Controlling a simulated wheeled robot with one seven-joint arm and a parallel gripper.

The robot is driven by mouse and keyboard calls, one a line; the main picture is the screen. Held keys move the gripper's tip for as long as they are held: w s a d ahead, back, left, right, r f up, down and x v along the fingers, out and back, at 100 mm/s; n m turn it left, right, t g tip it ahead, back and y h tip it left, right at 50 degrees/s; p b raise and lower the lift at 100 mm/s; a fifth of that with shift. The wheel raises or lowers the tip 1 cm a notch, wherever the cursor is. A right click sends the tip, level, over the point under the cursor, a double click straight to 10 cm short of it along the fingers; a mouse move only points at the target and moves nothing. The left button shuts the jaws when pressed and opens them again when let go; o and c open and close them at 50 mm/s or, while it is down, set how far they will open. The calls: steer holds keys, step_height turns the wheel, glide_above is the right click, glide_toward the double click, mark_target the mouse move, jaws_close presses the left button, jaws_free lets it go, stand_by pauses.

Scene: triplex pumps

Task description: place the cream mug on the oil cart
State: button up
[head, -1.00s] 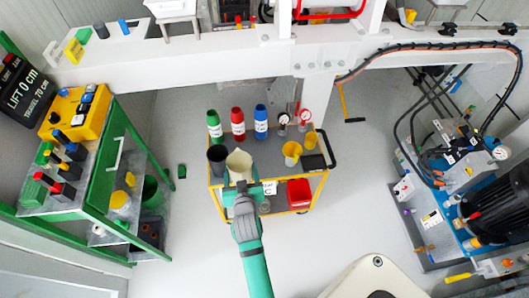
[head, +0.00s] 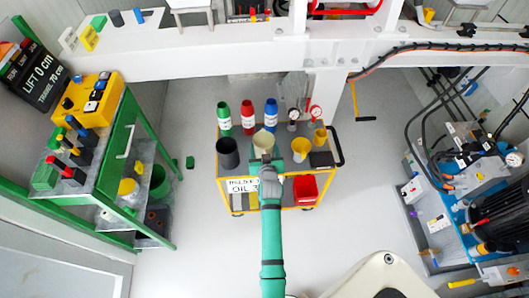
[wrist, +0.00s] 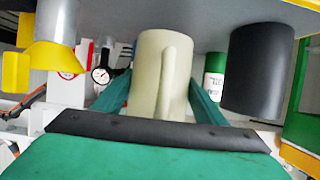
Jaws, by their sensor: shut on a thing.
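The cream mug (head: 264,140) is between the fingers of my gripper (head: 266,157), over the middle of the oil cart (head: 286,187). The wrist view is upside down and shows the mug (wrist: 158,70) gripped between the green fingers, its handle facing the camera. The mug's base is close to the grey cart top (wrist: 205,22); I cannot tell whether it touches. A white sign reading "OIL" is on the cart's front, partly hidden by my arm.
A dark cup (head: 228,153) stands left of the mug. Green (head: 224,118), red (head: 248,117) and blue (head: 271,114) bottles stand behind.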

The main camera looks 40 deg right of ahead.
mark_target(264, 146)
steer(key=f, duration=0.3)
steer(key=shift+w+d, duration=0.2)
steer(key=shift+w, duration=0.05)
steer(key=shift+s+f, duration=0.25)
steer(key=shift+f, duration=0.1)
steer(key=o, duration=1.1)
steer(key=shift+f, duration=0.1)
steer(key=shift+w, duration=0.1)
